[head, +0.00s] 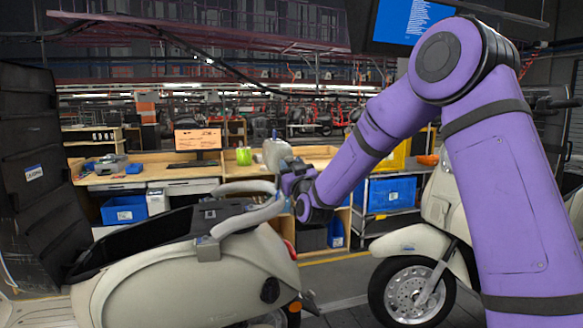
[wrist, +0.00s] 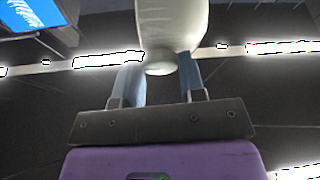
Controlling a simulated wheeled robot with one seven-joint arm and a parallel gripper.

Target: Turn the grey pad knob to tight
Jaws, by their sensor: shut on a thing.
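My gripper (head: 287,180) is beside the right end of the pale rail (head: 268,212) over the scooter's tail, just below a pale jug-like shape (head: 275,155). In the wrist view its two fingers (wrist: 160,85) are shut on a cream rounded thing (wrist: 172,22) that widens beyond them. I cannot tell whether this is the jug-like shape or another part. A grey block (head: 207,248) sits on the rail's left end against the cream scooter body (head: 190,275). I cannot make out the grey pad knob or its setting.
A second scooter (head: 440,205) stands at the right behind my arm. Wooden benches (head: 140,178) with a monitor (head: 197,140) and blue bins (head: 124,210) stand behind. A tall black panel (head: 38,150) is at the left. A screen (head: 408,22) hangs above.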

